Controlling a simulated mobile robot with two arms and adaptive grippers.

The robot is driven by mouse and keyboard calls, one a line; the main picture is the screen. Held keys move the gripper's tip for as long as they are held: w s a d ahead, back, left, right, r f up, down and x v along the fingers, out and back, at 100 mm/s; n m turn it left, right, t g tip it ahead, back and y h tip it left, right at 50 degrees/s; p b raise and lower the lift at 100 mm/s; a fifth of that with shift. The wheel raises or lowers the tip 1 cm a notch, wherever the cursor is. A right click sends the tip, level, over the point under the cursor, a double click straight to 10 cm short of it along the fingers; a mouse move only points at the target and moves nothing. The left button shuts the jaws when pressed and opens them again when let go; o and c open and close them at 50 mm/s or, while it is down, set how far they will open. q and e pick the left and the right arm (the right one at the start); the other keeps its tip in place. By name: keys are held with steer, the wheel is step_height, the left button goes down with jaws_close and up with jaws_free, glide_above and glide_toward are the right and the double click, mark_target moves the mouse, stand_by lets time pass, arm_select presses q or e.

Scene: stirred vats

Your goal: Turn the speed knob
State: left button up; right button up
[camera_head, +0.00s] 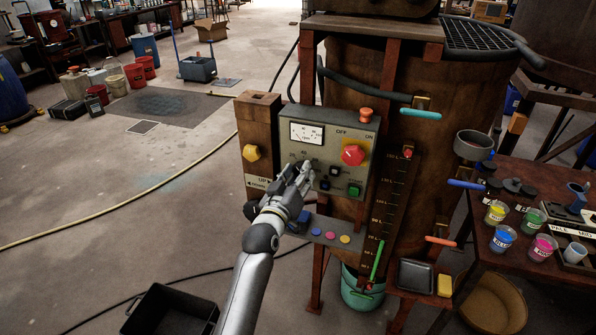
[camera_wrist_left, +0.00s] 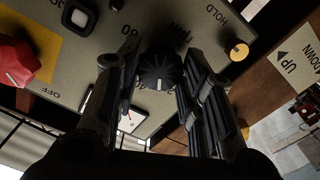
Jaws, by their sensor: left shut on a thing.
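The grey control panel (camera_head: 369,128) stands on the front of the large rusty vat. My left gripper (camera_head: 305,172) is at the lower left part of the panel. In the left wrist view a round black ribbed knob (camera_wrist_left: 160,72) with a white pointer line sits between the two fingers. My left gripper (camera_wrist_left: 160,98) is shut on this knob, which is on the panel face. In the head view the gripper hides most of the knob. Printed scale numbers show beside it. My right gripper is in neither view.
A red knob (camera_head: 353,155) on a yellow plate, a green button (camera_head: 353,190) and a dial meter (camera_head: 307,133) are close by on the panel. A wooden post (camera_head: 258,120) with a yellow knob stands at its left. A table with paint cups (camera_head: 503,238) is at the right.

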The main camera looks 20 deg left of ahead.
arm_select(q)
steer(key=n+p, duration=0.1)
steer(key=n, duration=0.2)
stand_by(0.5)
steer(key=o, duration=1)
steer(key=shift+o, duration=0.2)
